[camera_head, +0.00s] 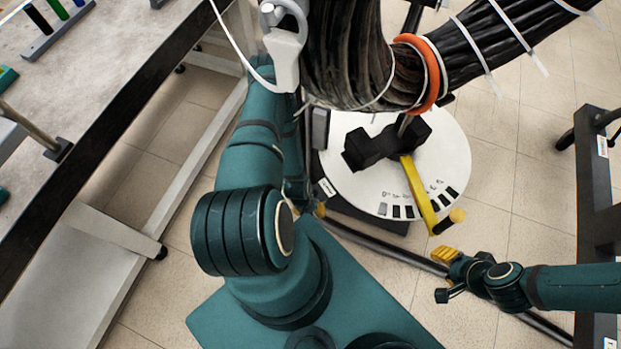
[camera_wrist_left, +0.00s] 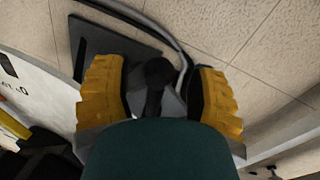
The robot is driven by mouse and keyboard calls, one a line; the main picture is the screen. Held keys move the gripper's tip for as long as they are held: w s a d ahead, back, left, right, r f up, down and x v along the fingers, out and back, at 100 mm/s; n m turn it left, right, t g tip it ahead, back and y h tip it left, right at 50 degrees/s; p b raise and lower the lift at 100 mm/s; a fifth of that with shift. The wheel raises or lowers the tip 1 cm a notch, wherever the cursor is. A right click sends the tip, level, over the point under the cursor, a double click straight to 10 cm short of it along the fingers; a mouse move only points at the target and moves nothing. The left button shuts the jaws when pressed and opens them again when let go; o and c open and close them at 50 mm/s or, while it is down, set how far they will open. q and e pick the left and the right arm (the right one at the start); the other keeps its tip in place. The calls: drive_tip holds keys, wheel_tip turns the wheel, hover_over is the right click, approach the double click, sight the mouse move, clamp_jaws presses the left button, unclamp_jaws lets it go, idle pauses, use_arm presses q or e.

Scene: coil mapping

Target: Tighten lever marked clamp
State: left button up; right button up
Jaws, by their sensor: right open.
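A yellow lever (camera_head: 420,195) with a tan knob at its end lies across a white round plate (camera_head: 450,150) with printed marks. I cannot read which lever is marked clamp. My right gripper (camera_head: 444,273) is open and empty, below the lever's knob and apart from it. In the head view my left gripper is mostly hidden behind its own arm. In the left wrist view my left gripper (camera_wrist_left: 160,92) has its yellow fingers wide apart, around a dark round-topped part (camera_wrist_left: 160,73); I cannot tell if they touch it. The plate's edge (camera_wrist_left: 40,100) and some yellow show there too.
A thick black cable bundle (camera_head: 345,55) with an orange ring (camera_head: 432,75) hangs above the plate. A workbench (camera_head: 110,45) stands at left. A dark frame (camera_head: 595,180) stands at right. Tiled floor is open between the plate and that frame.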

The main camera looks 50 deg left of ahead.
use_arm(q)
drive_tip(key=shift+w, duration=0.1)
drive_tip(key=shift+a+r, duration=0.1)
drive_tip(key=shift+r, duration=0.15)
wheel_tip(320, 180, up, 7)
drive_tip(key=a, duration=0.1)
drive_tip(key=shift+s, duration=0.45)
idle(0.4)
